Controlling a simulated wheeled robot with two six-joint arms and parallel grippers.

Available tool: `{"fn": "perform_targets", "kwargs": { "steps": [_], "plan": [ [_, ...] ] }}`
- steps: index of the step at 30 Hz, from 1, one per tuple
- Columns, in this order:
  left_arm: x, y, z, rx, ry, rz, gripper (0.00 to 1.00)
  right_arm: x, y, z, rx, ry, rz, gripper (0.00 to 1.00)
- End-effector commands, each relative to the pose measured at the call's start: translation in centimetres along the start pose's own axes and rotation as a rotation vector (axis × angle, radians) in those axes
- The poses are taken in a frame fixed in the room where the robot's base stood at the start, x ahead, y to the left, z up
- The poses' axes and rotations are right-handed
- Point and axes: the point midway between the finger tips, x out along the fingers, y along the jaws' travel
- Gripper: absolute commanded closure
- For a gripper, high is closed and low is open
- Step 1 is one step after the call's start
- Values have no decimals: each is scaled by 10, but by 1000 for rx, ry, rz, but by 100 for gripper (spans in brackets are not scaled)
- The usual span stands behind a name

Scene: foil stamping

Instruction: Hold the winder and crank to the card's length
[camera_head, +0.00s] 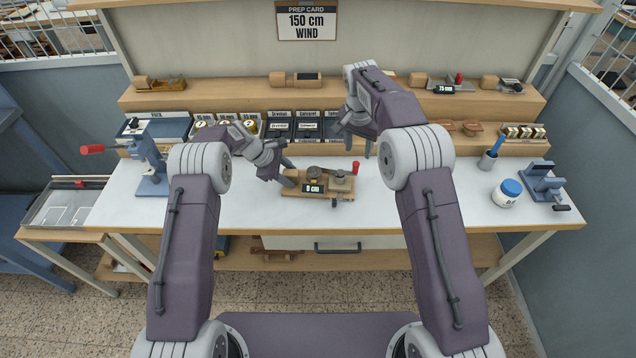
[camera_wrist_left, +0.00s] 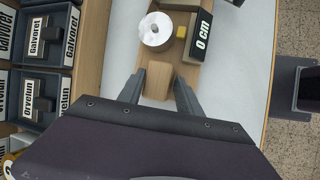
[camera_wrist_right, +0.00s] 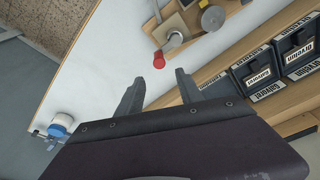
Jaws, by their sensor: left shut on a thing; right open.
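The prep card (camera_head: 306,20) on the back wall reads "150 cm WIND". The winder (camera_head: 318,193) is a wooden board on the table with a spool, a crank and a display (camera_head: 313,188) reading "0 cm". My left gripper (camera_head: 288,178) is shut on the winder's left end; the left wrist view shows its fingers either side of a wooden block (camera_wrist_left: 158,80). The red crank knob (camera_head: 355,167) is at the winder's right and also shows in the right wrist view (camera_wrist_right: 158,60). My right gripper (camera_head: 358,148) is open and empty, above and behind the knob, apart from it.
A blue press (camera_head: 150,160) with a red handle stands at the left. A white jar with a blue lid (camera_head: 507,193) and a blue stand (camera_head: 542,182) are at the right. Labelled black boxes (camera_head: 279,126) line the back. The table front is clear.

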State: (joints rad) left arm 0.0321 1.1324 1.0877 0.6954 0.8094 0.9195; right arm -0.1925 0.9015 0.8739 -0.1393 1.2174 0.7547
Motion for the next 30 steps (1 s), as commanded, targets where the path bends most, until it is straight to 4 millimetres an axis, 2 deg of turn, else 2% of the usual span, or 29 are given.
{"fn": "perform_targets", "kwargs": {
  "steps": [1,7,10,14,18,24,27,30],
  "plan": [
    [5,-6,-2,0,1,-15,99,1,0,0,0,0,0,56],
    [5,-6,-2,0,1,-14,99,1,0,0,-9,0,0,56],
    [5,-6,-2,0,1,-14,99,1,1,1,-106,-4,3,56],
    [5,-6,-2,0,1,-14,99,-2,-1,9,-431,-37,-11,56],
    [5,-6,-2,0,1,-14,99,-12,-10,17,-880,-69,-82,56],
    [5,-6,-2,0,1,-14,99,-25,-15,18,-1413,-54,-222,56],
    [5,-6,-2,0,1,-14,99,-30,-14,12,-1575,-22,-285,56],
    [5,-6,-2,0,1,-14,99,-29,-5,-4,-1558,7,-319,56]
  ]
}}
